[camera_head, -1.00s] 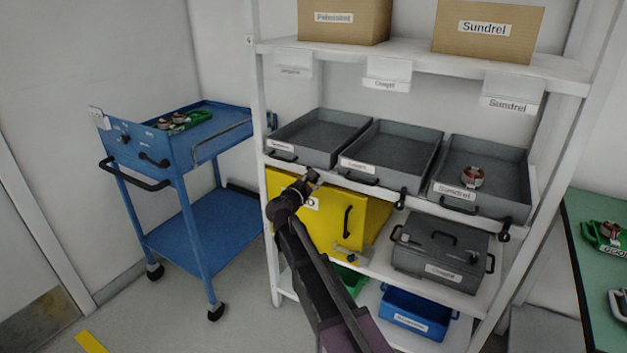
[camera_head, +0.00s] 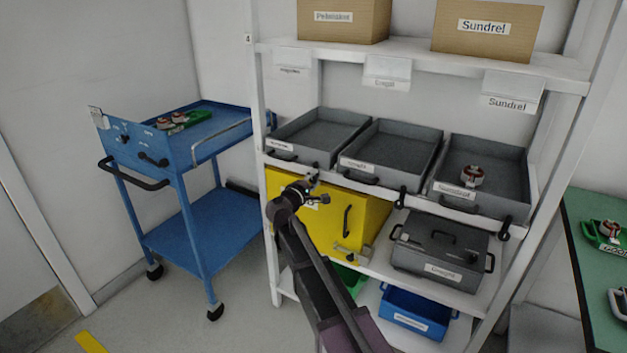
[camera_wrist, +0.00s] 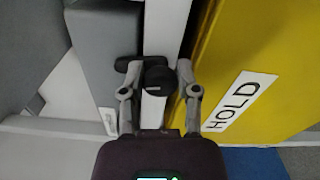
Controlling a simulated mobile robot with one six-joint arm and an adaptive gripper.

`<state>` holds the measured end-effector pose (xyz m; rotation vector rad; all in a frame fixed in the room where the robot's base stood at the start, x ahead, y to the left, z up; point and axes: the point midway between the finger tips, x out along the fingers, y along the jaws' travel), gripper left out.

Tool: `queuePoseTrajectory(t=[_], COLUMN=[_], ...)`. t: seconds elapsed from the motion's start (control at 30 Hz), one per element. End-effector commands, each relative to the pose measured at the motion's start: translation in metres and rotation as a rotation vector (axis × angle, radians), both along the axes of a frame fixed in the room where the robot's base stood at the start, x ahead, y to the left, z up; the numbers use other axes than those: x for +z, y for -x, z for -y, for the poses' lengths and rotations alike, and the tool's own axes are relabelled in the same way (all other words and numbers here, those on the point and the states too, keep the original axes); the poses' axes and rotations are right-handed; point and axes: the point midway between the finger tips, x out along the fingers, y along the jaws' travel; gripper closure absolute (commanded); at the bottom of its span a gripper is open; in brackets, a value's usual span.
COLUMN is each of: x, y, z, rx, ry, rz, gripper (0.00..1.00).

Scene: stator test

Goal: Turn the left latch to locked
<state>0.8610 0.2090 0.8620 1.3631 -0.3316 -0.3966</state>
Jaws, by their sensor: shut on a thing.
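The left latch (camera_wrist: 158,79) is a small black knob with a short arm on the white shelf edge, between a grey tray and the yellow box. In the wrist view my gripper (camera_wrist: 157,88) has one finger on each side of the latch and is shut on it. In the head view my gripper (camera_head: 312,178) is at the shelf edge below the left grey tray (camera_head: 290,151), and it covers most of the latch there. The latch's exact angle is hard to tell.
The yellow box (camera_head: 375,215) with a HOLD label sits just below my gripper. Two other black latches, a middle one (camera_head: 402,197) and a right one (camera_head: 505,230), hang on the same shelf edge. A blue trolley (camera_head: 185,225) stands to the left, with open floor in front.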

Motion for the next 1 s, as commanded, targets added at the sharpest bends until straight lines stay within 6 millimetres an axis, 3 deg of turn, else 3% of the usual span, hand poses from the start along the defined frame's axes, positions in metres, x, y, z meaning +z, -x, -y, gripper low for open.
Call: queuePoseTrajectory(t=[0.3,0.83,0.87,0.97,1.0], x=[-0.0001,-0.0003,-0.0003,-0.0003,-0.0003], y=[-0.0011,-0.0011,-0.0011,-0.0009,-0.0008], z=[-0.0002,-0.0004,-0.0004,-0.0004,-0.0003], rx=[0.001,0.001,0.001,0.001,0.001], ry=[-0.143,-0.173,-0.173,-0.173,-0.173], rz=[0.075,0.090,0.090,0.090,0.090], gripper=[1.00,1.00,0.56,0.26,0.25])
